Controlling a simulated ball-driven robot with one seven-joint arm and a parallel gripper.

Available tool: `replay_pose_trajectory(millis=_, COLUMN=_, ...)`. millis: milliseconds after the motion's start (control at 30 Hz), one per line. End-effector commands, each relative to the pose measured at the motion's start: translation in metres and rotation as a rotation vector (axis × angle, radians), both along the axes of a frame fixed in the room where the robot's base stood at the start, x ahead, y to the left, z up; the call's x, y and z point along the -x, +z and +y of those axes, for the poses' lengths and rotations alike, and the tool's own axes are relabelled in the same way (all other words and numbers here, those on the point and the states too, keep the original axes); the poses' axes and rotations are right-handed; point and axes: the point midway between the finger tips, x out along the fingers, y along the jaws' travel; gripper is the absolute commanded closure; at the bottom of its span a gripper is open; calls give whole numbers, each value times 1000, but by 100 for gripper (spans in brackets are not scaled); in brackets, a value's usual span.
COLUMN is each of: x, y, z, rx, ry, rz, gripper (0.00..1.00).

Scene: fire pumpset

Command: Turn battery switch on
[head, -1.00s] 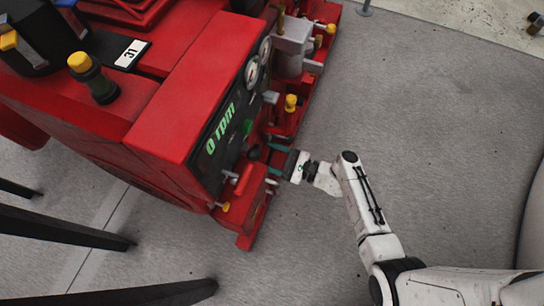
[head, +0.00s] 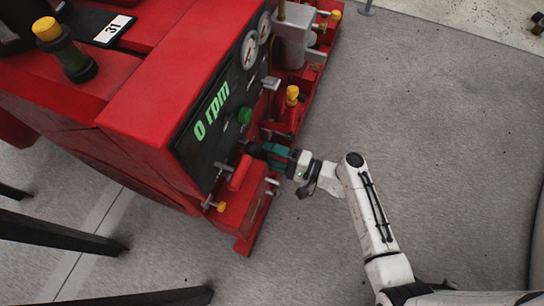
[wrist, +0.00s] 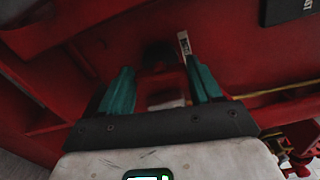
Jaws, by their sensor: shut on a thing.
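The red pump unit's dark panel (head: 196,150) reads "0 rpm" in the head view. My gripper (head: 266,150), with teal fingers, is at the lower right side of this panel. In the wrist view the teal fingers of my gripper (wrist: 160,88) stand on either side of a red and pale piece (wrist: 165,98), with a dark round part (wrist: 158,53) beyond. The fingers hide much of the switch, so its setting cannot be told.
A red cylindrical handle (head: 240,173) is just below left of my gripper. A green button (head: 245,115) and round gauges (head: 250,50) are above. A yellow-capped fitting (head: 292,95) stands up right. The grey floor (head: 430,130) to the right is clear.

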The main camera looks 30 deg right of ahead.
Motion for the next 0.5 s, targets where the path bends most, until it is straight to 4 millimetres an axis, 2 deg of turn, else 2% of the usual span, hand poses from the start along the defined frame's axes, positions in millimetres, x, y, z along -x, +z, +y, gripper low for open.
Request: replay_pose_trajectory(millis=500, x=1, y=-2, z=0, rx=139, ry=0, rz=-97, gripper=67)
